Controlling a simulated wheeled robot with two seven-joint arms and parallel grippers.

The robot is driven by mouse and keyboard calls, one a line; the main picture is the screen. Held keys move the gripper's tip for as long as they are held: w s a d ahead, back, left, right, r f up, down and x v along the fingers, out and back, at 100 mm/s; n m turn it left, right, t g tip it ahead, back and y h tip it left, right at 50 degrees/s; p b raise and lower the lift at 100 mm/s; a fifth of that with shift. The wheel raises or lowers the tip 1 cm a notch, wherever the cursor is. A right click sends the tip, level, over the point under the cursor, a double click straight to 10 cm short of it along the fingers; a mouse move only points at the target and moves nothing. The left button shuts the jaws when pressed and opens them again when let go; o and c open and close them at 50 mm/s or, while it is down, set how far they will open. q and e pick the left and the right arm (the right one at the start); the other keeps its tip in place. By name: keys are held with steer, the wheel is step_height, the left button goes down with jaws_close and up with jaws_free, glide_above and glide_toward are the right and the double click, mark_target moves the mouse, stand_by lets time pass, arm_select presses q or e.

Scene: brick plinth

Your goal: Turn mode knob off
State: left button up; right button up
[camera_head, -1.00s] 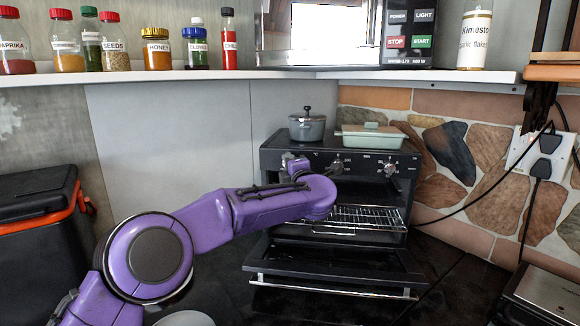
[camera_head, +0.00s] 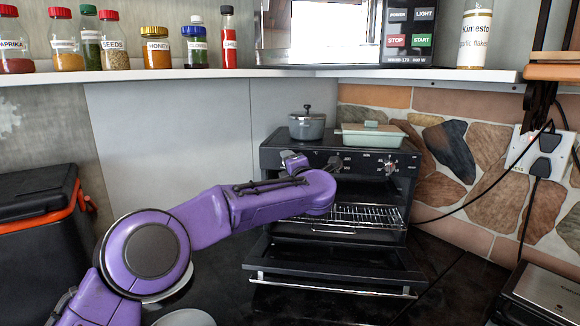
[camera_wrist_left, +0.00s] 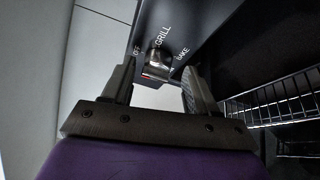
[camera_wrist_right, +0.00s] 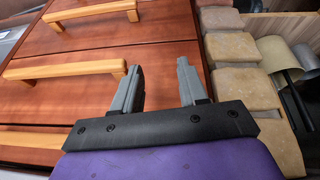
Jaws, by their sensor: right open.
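The toaster oven (camera_head: 268,158) stands in the corner with its door lowered. Its mode knob (camera_wrist_left: 158,62) is silver, on the dark front panel, with OFF, GRILL and BAKE printed around it. My left gripper (camera_wrist_left: 159,74) is open, with a finger on either side of the knob and visible gaps; I cannot tell how deep the fingers reach. In the head view my left gripper (camera_head: 294,160) is at the panel's left end, partly hidden by my purple arm. Which label the knob points at is unclear. My right gripper (camera_wrist_right: 160,85) is open and empty, over wooden drawer fronts.
The lowered oven door (camera_head: 335,268) and wire rack (camera_head: 365,215) lie below my left arm. A pot (camera_head: 307,126) and a green dish (camera_head: 372,135) stand on the oven. A shelf (camera_head: 200,74) with jars runs above. Wooden handles (camera_wrist_right: 65,68) stick out near my right gripper.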

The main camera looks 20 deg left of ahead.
arm_select(q)
steer(key=shift+r, duration=0.1)
steer(key=b+v, duration=0.4)
steer(key=v, duration=0.6)
steer(key=shift+s, duration=0.25)
steer(key=shift+d, duration=0.1)
